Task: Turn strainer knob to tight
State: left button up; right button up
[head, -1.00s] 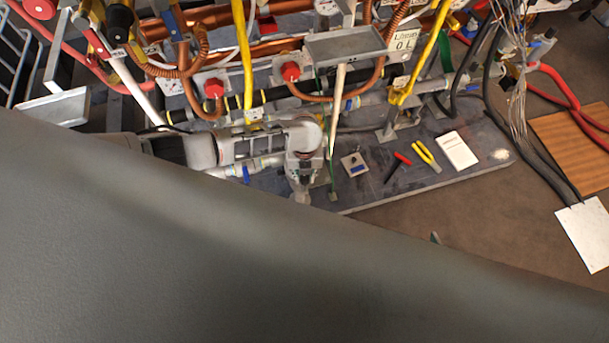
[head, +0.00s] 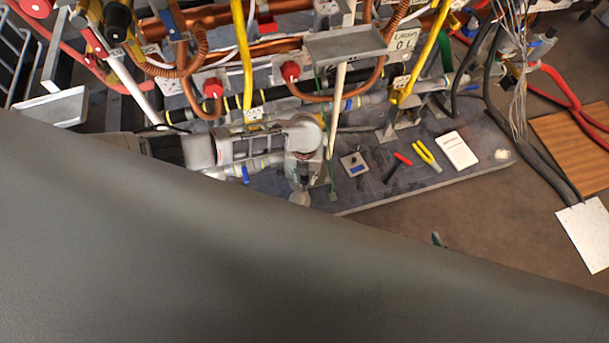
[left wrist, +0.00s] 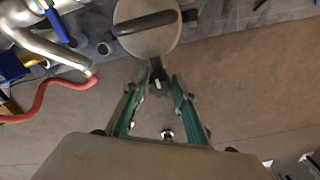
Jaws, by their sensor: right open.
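In the left wrist view, a round grey strainer cap (left wrist: 147,28) with a dark bar across it is at the top. A small dark knob-like stub with a pale mark (left wrist: 157,78) extends below it. My left gripper (left wrist: 158,84) has its green fingers partly drawn together on either side of this stub. Contact is not clear. In the head view, my left gripper (head: 302,178) is by the front edge of the dark base plate, and its fingers are hard to make out. Only a small green tip of my right gripper (head: 437,238) shows past my large grey arm link, over the floor.
Copper pipes, red valve knobs (head: 290,71) and yellow hoses (head: 242,50) crowd the back. Red-handled and yellow-handled tools (head: 425,156) and a white pad (head: 457,150) lie on the base plate (head: 390,185). Brown floor in front is clear. My grey arm link hides the lower left.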

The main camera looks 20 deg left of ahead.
pick_arm(q)
jog(key=shift+o, duration=0.6)
jog(key=shift+r, duration=0.1)
jog(key=shift+w+r, duration=0.1)
jog(key=shift+r, duration=0.25)
notch_tip(320, 180, up, 11)
